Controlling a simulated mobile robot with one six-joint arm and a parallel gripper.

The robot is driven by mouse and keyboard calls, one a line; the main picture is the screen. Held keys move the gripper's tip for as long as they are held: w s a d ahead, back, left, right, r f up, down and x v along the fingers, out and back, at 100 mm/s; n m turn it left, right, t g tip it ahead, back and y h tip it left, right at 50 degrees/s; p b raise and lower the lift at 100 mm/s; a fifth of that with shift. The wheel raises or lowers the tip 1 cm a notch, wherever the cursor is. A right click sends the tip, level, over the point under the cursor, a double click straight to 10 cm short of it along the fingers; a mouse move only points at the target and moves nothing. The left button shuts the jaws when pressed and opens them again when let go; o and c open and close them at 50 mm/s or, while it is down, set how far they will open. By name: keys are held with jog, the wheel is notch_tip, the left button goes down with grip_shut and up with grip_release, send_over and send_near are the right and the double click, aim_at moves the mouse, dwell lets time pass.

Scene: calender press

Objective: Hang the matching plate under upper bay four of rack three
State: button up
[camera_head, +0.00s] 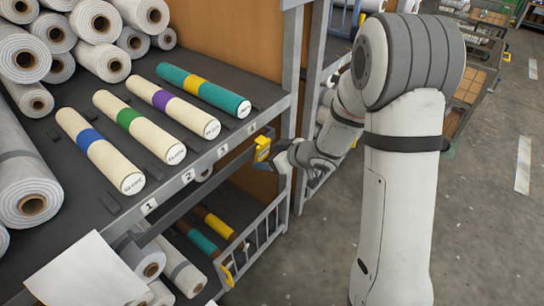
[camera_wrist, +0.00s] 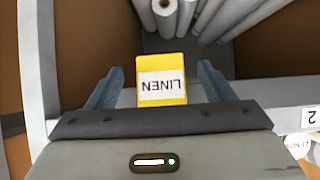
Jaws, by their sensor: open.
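A yellow plate (camera_head: 262,148) is at the front edge of the upper shelf, just below the faint label (camera_head: 252,128) right of label 3. In the wrist view the plate (camera_wrist: 162,80) reads LINEN upside down. My gripper (camera_head: 274,153) is at the plate, on its right side in the head view. In the wrist view my gripper (camera_wrist: 160,72) is open, with one finger on each side of the plate and gaps between. The teal roll with a yellow band (camera_head: 204,90) lies in the bay above. How the plate is attached is hidden.
Cream rolls with purple (camera_head: 171,114), green (camera_head: 139,127) and blue (camera_head: 100,150) bands lie in the other upper bays. Another yellow piece (camera_head: 226,275) is at the lower shelf's barred front (camera_head: 262,232). A rack post (camera_head: 291,70) stands close behind my gripper. The aisle floor (camera_head: 490,190) is clear.

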jog(key=s+d+r+m+t+h+p, duration=0.1)
jog(key=s+d+r+m+h+p, duration=0.2)
jog(key=d+r, duration=0.5)
jog(key=s+d+r+m+t+h+p, duration=0.1)
jog(key=s+d+r+m+h, duration=0.15)
jog(key=d+r+h, duration=0.55)
jog(key=s+r+m+g+y+p, duration=0.1)
jog(key=s+r+m+g, duration=0.1)
jog(key=s, duration=0.8)
jog(key=s+r+m+g+y+p, duration=0.1)
jog(key=s+r+m+g, duration=0.1)
jog(key=s, duration=0.8)
jog(key=shift+s+d+m+g, duration=0.25)
jog(key=shift+m+g, duration=0.2)
jog(key=shift+g, duration=0.65)
jog(key=shift+c, duration=0.4)
